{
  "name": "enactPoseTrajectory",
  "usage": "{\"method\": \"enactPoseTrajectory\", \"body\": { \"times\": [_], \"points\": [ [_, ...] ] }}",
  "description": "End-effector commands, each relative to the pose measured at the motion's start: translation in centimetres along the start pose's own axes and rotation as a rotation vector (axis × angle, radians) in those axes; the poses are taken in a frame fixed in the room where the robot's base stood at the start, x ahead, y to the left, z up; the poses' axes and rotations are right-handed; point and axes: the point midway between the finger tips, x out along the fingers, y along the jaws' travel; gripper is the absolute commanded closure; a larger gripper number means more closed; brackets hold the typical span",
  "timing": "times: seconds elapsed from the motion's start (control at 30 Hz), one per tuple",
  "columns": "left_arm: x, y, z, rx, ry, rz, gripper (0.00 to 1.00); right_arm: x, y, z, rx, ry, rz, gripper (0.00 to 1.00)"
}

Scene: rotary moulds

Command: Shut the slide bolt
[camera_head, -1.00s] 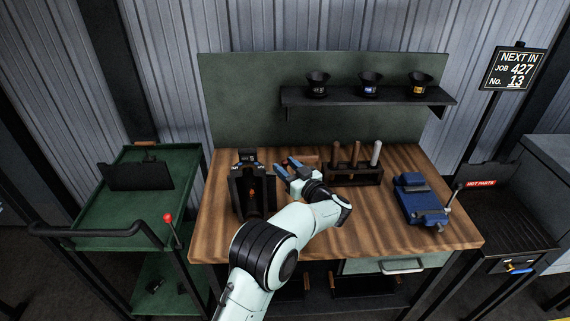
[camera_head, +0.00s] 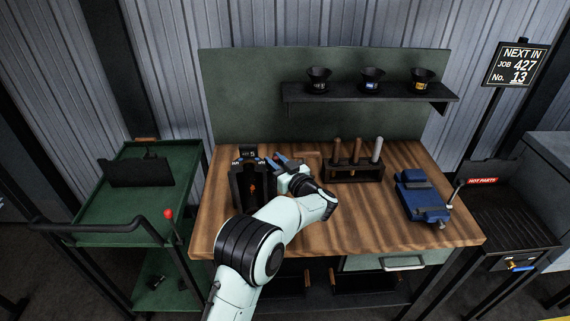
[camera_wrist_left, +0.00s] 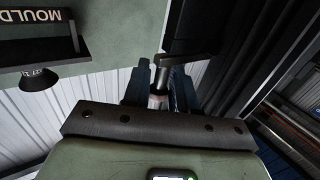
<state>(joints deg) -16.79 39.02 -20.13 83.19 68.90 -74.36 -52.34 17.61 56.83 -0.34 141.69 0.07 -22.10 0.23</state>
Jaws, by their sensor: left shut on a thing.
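The dark mould (camera_head: 238,187) stands upright at the left of the wooden bench, with an orange mark inside its open front. My left gripper (camera_head: 277,160) is at its upper right side. In the left wrist view my left gripper (camera_wrist_left: 160,92) has its blue fingers on either side of a small metal pin, the slide bolt's handle (camera_wrist_left: 161,76), and is shut on it. A dark bar of the gripper mount hides part of the fingers. How far the bolt is slid cannot be told. My right gripper is not in view.
A rack (camera_head: 353,172) with several upright handled tools stands right of my arm. A blue vice (camera_head: 420,198) is further right. A shelf (camera_head: 365,97) with three dark cups is above. A green cart (camera_head: 108,217) stands left. The bench front is clear.

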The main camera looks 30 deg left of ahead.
Motion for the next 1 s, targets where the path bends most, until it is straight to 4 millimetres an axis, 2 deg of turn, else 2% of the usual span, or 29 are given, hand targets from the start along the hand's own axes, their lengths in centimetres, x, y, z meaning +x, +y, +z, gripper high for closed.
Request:
{"method": "enactPoseTrajectory", "body": {
  "times": [0.03,0.23,0.27,0.3,0.7,0.87,1.0],
  "points": [
    [0.2,-0.5,0.0,-0.001,0.003,-0.008,1.00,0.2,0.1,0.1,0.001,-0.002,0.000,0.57],
    [0.3,-0.5,-0.1,-0.002,0.003,-0.013,1.00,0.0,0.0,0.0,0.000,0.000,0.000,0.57],
    [0.3,-0.6,-0.1,-0.001,0.003,-0.014,0.70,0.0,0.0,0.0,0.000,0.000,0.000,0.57],
    [0.3,-0.6,-0.1,-0.001,0.003,-0.014,0.57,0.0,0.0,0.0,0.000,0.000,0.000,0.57],
    [-0.5,-0.3,0.1,-0.001,0.001,-0.006,0.56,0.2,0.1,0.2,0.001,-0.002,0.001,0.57],
    [-3.0,-0.3,0.2,-0.001,0.000,-0.004,0.56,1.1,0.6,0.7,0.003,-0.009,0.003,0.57],
    [-6.3,-0.3,0.3,-0.001,-0.001,-0.004,0.56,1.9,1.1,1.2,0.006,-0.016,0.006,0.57]
  ]
}}
